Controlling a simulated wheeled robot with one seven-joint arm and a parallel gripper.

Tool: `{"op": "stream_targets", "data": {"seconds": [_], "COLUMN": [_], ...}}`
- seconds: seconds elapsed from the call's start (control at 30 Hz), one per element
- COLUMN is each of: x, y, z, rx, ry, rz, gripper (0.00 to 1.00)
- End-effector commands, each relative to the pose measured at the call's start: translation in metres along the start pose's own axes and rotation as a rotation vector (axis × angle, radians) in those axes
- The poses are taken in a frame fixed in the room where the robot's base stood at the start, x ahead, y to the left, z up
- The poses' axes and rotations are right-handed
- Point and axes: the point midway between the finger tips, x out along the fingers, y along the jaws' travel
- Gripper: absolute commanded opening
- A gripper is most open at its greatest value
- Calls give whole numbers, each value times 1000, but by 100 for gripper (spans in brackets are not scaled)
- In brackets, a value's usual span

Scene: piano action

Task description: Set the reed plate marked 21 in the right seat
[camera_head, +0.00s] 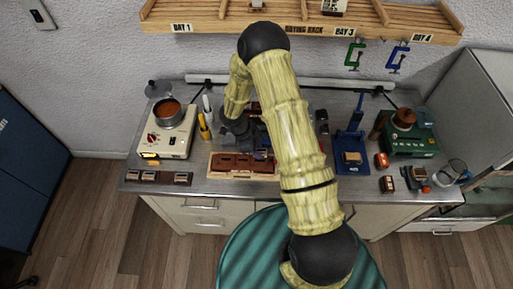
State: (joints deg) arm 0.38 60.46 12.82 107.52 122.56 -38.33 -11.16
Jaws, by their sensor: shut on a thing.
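My gripper (259,150) is low over the bench, behind the back right of a wooden tray, and partly hidden by my own arm. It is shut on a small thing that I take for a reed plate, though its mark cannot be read. The light wooden tray (213,173) holds several reddish-brown blocks (238,162) side by side at the bench's front edge. Their seats are too small to make out. A dark strip (160,178) with several small plates lies at the front left. No number 21 can be read anywhere.
A white heater (163,146) with a pot stands at the left. A blue press (349,139), a green machine (411,140), small blocks (387,184) and a glass jar (453,170) stand at the right. A wooden drying rack (230,28) hangs above.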

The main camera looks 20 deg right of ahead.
Motion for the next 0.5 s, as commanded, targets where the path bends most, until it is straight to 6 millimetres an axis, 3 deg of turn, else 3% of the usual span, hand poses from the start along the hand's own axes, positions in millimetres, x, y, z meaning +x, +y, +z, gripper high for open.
{"op": "stream_targets", "data": {"seconds": [0.5], "x": [29], "y": [-1], "z": [9], "rx": [4], "ry": [0], "rz": [3], "gripper": [8]}}
